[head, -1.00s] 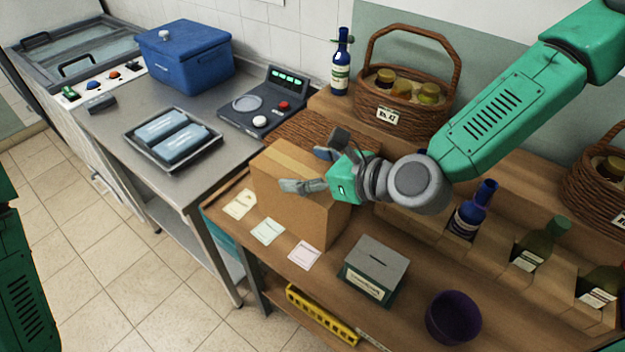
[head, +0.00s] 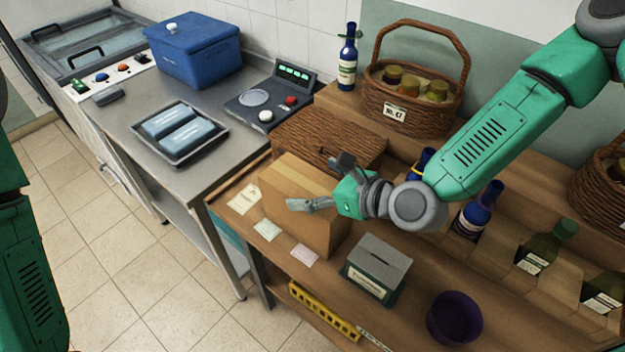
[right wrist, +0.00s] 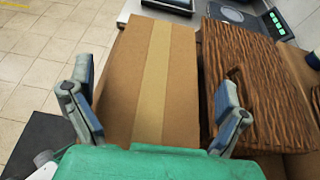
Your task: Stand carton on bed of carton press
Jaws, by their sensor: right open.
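The brown cardboard carton (head: 290,187), with a paler tape strip along its top, stands upright on the wooden bench. My right gripper (head: 325,183) is open over the carton's near right end. In the right wrist view the open gripper (right wrist: 152,90) has one finger beside each long side of the carton (right wrist: 120,75). The right finger is beside or over the wicker lid; I cannot tell whether either finger touches the carton. My left gripper is out of view. I cannot make out for sure which thing is the carton press.
A wicker hamper (head: 335,140) stands close behind the carton. A ballot-like box (head: 375,270) and purple cup (head: 454,318) stand to its right. The steel counter (head: 205,185) at left bears a tray (head: 178,132), a blue box (head: 192,50) and a panel device with a round plate (head: 262,102).

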